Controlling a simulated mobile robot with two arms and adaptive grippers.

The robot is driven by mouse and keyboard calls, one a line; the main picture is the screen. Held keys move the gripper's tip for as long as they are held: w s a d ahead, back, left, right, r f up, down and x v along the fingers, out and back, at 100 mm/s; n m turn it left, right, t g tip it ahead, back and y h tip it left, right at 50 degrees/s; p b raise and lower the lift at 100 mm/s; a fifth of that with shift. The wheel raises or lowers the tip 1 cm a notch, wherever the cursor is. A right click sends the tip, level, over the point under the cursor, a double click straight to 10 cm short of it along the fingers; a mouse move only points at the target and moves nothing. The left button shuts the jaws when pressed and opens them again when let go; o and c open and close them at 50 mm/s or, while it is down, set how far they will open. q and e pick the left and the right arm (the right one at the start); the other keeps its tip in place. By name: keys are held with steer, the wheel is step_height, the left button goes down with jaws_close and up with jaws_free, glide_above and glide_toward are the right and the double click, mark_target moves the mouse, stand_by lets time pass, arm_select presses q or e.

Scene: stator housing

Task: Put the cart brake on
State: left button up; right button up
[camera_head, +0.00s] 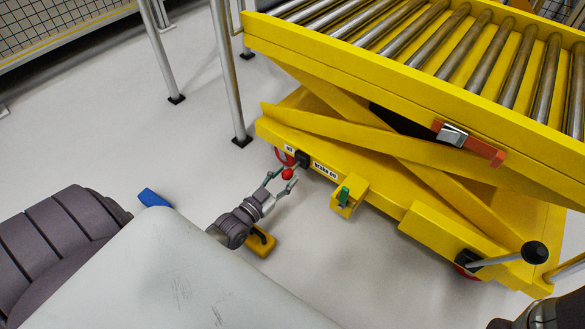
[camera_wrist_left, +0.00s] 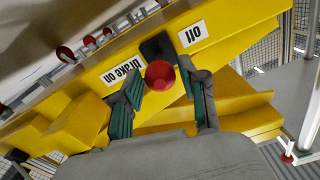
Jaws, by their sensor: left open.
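The yellow cart (camera_head: 350,150) has a brake lever with a red ball knob (camera_head: 287,174) on a black mount (camera_head: 302,158) at its lower left. In the left wrist view the red knob (camera_wrist_left: 160,76) shows between the two labels, just ahead of the fingertips. My left gripper (camera_head: 281,181) is open, its fingers on either side of the knob. I cannot tell if either finger touches it. My right gripper is not in view.
A roller deck (camera_head: 420,40) tops the cart. A yellow block with a green part (camera_head: 346,195) juts out right of the knob. A lever with a black ball (camera_head: 534,252) sticks out farther right. Metal posts (camera_head: 230,75) stand at left. Grey floor (camera_head: 120,130) is open there.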

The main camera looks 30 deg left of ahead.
mark_target(293, 168)
arm_select(q)
steer(key=shift+w+d+b, duration=0.15)
steer(key=shift+w+b, duration=0.55)
steer(key=shift+w, duration=1.25)
steer(key=shift+f, duration=0.1)
jaws_close()
